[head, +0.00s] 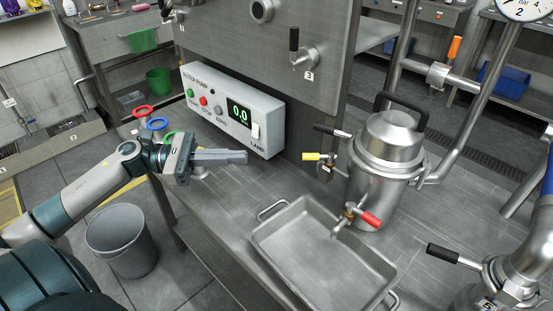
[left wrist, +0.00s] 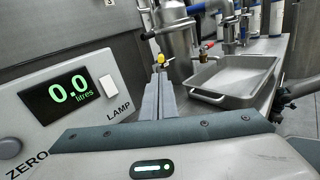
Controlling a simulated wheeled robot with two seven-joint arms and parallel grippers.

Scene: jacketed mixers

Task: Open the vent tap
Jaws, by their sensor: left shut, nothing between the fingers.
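A steel filter vessel (head: 386,158) with a black top handle stands on the steel bench. Small taps show around it: one with a yellow handle (head: 312,157), one with a black handle (head: 332,131) and one with a red handle (head: 370,218) over the tray. I cannot read which is the vent tap. In the left wrist view the yellow handle (left wrist: 160,59) shows just beyond my fingertips. My left gripper (head: 242,157) is shut and empty, left of the yellow handle and apart from it, in front of the pump box. My right gripper is out of view.
The filter pump box (head: 268,127) with display 0.0 stands close behind my left gripper. A steel tray (head: 262,238) lies on the bench before the vessel. Red, blue and green rings (head: 142,111) are near my left wrist. A grey bin (head: 121,245) stands on the floor.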

